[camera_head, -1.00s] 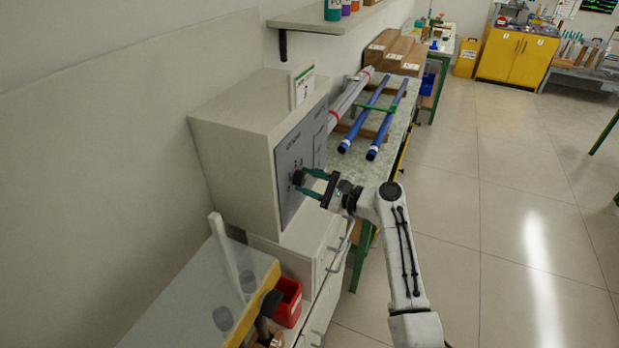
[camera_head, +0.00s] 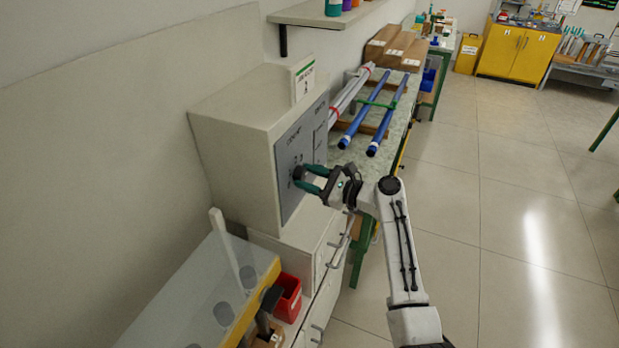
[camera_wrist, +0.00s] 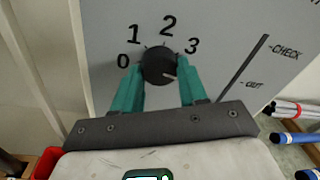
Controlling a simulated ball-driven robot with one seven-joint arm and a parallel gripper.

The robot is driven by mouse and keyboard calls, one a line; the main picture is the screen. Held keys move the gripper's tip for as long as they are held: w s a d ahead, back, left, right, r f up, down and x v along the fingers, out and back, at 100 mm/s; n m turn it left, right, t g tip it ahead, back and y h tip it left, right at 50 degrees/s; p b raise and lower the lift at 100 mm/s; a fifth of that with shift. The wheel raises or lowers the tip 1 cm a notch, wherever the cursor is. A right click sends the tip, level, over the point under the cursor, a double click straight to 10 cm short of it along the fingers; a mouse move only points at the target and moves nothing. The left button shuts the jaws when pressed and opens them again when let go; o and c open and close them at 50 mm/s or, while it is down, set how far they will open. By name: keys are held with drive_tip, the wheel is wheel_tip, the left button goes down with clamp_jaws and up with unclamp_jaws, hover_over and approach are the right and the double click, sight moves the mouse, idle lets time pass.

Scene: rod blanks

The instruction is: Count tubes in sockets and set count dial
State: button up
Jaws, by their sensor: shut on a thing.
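A grey panel (camera_head: 291,157) on the front of a beige cabinet carries a round black count dial (camera_wrist: 158,66). The numbers 0, 1, 2 and 3 are printed in an arc around it. My gripper (camera_wrist: 160,84) has its green fingers on either side of the knob and is shut on it; in the head view my gripper (camera_head: 304,178) reaches the panel from the right. A small pale mark shows on the knob's lower right; which number the dial is set to is unclear. No tubes in sockets can be made out clearly.
Two blue rods (camera_head: 364,112) and a pale bundle (camera_head: 347,100) lie on the bench behind the cabinet. A yellow-edged clear cover (camera_head: 205,290) and a red bin (camera_head: 287,298) are at lower left. The floor on the right is clear.

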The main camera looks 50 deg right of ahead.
drive_tip(key=shift+f, duration=0.1)
drive_tip(key=o, duration=1.1)
drive_tip(key=shift+c, duration=0.2)
drive_tip(key=b+v, duration=0.2)
drive_tip(key=v, duration=0.8)
drive_tip(key=shift+s, duration=0.4)
drive_tip(key=shift+d, duration=0.15)
